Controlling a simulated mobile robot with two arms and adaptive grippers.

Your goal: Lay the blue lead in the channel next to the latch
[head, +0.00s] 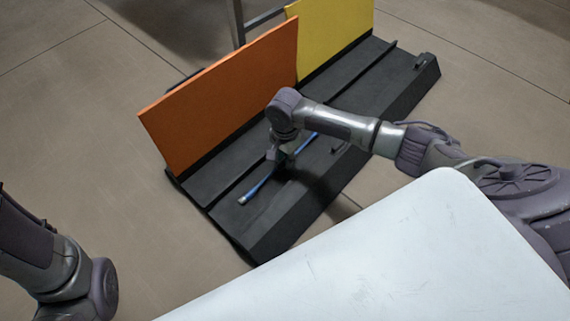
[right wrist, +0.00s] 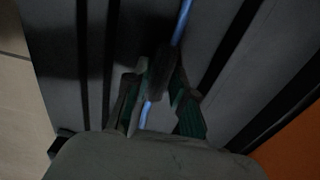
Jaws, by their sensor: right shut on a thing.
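The blue lead (head: 256,189) is a thin, straight blue length with a pale near end. It runs slantwise along the black channel base (head: 262,229). My right gripper (head: 277,158) reaches down over it from the right and is shut on its middle. In the right wrist view, the green-padded fingers (right wrist: 160,105) are around the blue lead (right wrist: 182,22), with a dark piece between them. I cannot tell whether the lead touches the base. A small black upright part, possibly the latch (head: 337,146), stands on the base's front side. My left gripper is out of view.
An orange panel (head: 222,92) and a yellow panel (head: 330,35) stand open along the base's back edge. Another small black fitting (head: 425,60) is at its far end.

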